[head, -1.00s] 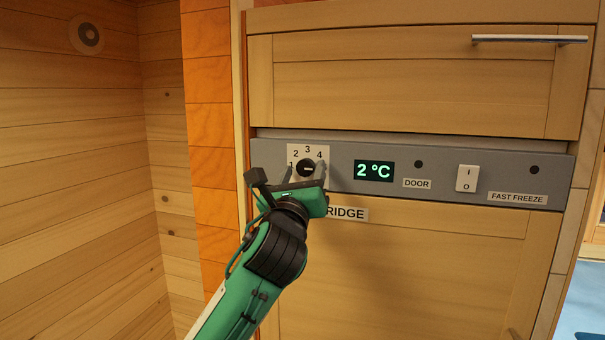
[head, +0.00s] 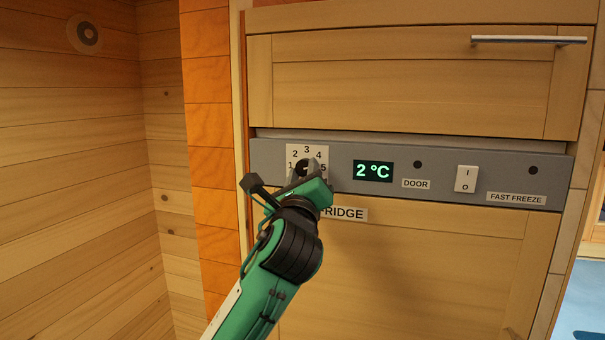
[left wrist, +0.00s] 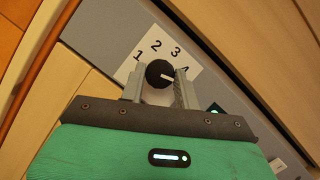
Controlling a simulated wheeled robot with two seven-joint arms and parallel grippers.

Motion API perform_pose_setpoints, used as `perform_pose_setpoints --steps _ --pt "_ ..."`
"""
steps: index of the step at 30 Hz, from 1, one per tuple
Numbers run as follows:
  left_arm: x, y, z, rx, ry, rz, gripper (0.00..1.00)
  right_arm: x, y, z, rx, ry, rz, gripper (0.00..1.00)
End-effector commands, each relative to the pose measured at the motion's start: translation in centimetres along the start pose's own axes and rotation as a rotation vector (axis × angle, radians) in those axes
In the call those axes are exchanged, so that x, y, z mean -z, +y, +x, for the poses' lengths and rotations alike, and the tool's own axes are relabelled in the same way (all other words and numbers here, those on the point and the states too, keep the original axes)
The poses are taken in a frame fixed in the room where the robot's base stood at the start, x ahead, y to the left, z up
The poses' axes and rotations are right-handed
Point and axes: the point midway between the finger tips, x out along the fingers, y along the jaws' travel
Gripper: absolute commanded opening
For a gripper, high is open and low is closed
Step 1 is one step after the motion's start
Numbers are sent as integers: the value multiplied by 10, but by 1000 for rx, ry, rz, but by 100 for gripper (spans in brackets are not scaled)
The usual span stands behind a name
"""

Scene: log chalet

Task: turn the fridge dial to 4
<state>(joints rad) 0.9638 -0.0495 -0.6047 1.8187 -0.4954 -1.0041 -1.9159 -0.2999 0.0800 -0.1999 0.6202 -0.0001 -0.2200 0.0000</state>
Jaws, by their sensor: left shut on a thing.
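The fridge dial (head: 306,168) is a small black round knob on a white plate marked with numbers, on the grey control panel. In the left wrist view the dial (left wrist: 159,72) shows a white mark pointing right, roughly towards the 4; the exact setting is hard to tell. My left gripper (head: 305,171) is shut on the dial. In the left wrist view its fingers (left wrist: 159,84) stand on either side of the knob, and one partly covers the 4. My right gripper is not in view.
The panel also has a display (head: 373,171) reading 2 °C, a DOOR label (head: 416,184), a rocker switch (head: 466,179) and a FAST FREEZE label (head: 516,199). A drawer with a metal handle (head: 530,40) is above. A wooden wall (head: 70,180) stands at left.

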Motion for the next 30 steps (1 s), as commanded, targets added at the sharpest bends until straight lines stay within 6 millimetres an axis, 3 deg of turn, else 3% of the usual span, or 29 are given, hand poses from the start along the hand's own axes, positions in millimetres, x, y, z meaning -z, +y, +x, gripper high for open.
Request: perform_pose_setpoints --steps 15,30 --pt "0 -3 1 -145 2 -346 9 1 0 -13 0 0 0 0" --pt "0 -3 0 -183 1 -436 9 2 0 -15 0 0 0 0"
